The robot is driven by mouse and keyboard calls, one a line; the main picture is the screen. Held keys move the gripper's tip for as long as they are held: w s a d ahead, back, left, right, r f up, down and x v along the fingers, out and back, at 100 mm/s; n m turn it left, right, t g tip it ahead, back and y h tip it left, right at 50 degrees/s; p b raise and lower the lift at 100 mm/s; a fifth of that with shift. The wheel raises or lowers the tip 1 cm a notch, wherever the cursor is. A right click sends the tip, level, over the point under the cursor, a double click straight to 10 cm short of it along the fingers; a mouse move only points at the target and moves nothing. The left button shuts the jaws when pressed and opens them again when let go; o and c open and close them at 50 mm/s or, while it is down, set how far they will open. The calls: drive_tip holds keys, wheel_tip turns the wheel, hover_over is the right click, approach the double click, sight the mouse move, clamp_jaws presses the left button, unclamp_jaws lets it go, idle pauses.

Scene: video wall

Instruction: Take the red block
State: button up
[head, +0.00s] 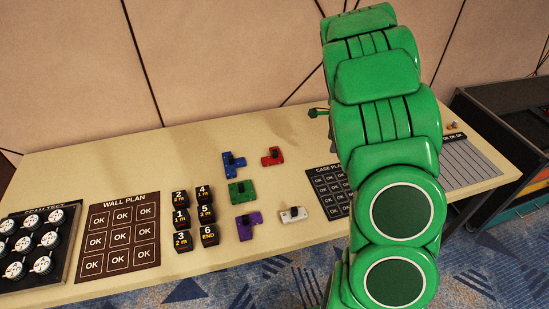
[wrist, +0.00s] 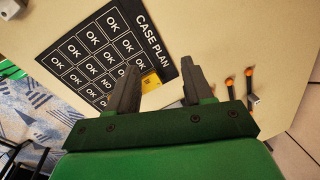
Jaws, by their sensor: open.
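The red block (head: 272,156) lies on the cream table, right of the blue block, in the head view. It is an angular shape with a dark knob on it. It does not show in the wrist view. My gripper (wrist: 163,80) is open with nothing between its fingers, above the table near the case plan board in the wrist view. In the head view my green arm stands right of the red block and hides most of the gripper.
Blue (head: 233,161), green (head: 241,192), purple (head: 248,225) and white (head: 293,214) blocks lie near the red one. Black numbered blocks (head: 181,218) and the wall plan board (head: 118,236) are left. The case plan board (wrist: 98,55) and orange-tipped items (wrist: 249,84) are near my gripper.

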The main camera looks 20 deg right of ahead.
drive_tip(key=w+a+f+n+t, duration=0.1)
drive_tip(key=w+a+n, duration=0.4)
drive_tip(key=a+n, duration=0.45)
drive_tip(key=n+t, duration=0.1)
drive_tip(key=n, duration=1.1)
approach(275, 151)
drive_tip(key=d+f, duration=0.1)
drive_tip(key=shift+x, duration=1.55)
drive_tip(key=shift+w+a+f, duration=0.15)
drive_tip(key=shift+w+f, duration=0.15)
drive_tip(key=shift+f, duration=0.35)
drive_tip(key=shift+w+a+f, duration=0.2)
drive_tip(key=shift+w+f, duration=0.15)
drive_tip(key=shift+f, duration=0.3)
drive_tip(key=shift+w+f+t, duration=0.15)
drive_tip(key=shift+w+f, duration=0.1)
drive_tip(key=shift+f, duration=0.25)
drive_tip(key=shift+w+f+t, duration=0.15)
drive_tip(key=shift+w+f, duration=0.1)
drive_tip(key=shift+f, duration=0.25)
clamp_jaws()
